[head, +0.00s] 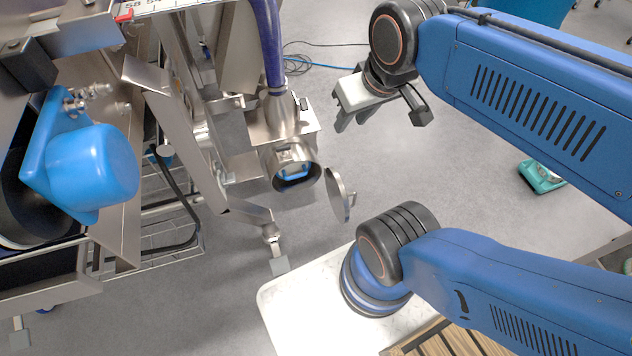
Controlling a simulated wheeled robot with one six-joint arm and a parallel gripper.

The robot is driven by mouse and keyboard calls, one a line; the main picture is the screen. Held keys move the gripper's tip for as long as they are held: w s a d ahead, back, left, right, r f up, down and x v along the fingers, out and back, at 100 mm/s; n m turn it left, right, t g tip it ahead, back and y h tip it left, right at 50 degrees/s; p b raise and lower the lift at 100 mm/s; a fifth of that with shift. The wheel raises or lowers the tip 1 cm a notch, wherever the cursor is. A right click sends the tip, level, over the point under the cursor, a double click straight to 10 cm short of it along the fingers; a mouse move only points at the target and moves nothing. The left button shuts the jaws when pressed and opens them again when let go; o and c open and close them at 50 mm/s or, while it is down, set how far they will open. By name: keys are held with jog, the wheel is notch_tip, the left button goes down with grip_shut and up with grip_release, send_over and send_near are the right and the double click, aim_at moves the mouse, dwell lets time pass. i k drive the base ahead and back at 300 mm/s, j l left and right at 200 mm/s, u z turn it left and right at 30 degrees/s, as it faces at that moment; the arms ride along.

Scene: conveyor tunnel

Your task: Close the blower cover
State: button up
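The blower (277,122) is a metal housing with a round open port (297,178) facing the front; something blue shows inside the port. Its cover (340,195) is a round metal disc that stands swung open to the right of the port, apart from the rim. The hinge between them is hard to make out. My gripper (352,121) is above and to the right of the cover, pointing down and left, and touches neither cover nor blower. Its pale fingers are seen from the side, and the gap between them is unclear.
A purple hose (268,45) runs up from the blower. A blue motor (92,165) and metal frame with a leg (278,266) stand at left. A teal device (541,177) lies on the floor at right. Grey floor between the cover and my gripper is clear.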

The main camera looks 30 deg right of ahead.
aim_at(338, 196)
jog(key=l+u, duration=0.5)
jog(key=l, duration=0.15)
jog(key=l+u, duration=0.5)
jog(key=l, duration=0.2)
jog(key=l+u, duration=0.25)
jog(key=l, duration=0.35)
jog(key=k+l+u, duration=0.1)
jog(key=l+u, duration=0.15)
jog(key=l, duration=0.35)
jog(key=u, duration=0.15)
jog(key=k+j, duration=0.1)
jog(key=j, duration=0.3)
jog(key=j+z, duration=0.1)
jog(key=j, duration=0.25)
jog(key=k+j, duration=0.15)
jog(key=j, duration=0.25)
jog(key=k+j+z, duration=0.1)
jog(key=j, duration=0.25)
jog(key=k+j, duration=0.1)
jog(key=j, duration=0.25)
jog(key=k+j+z, duration=0.1)
jog(key=j, duration=0.3)
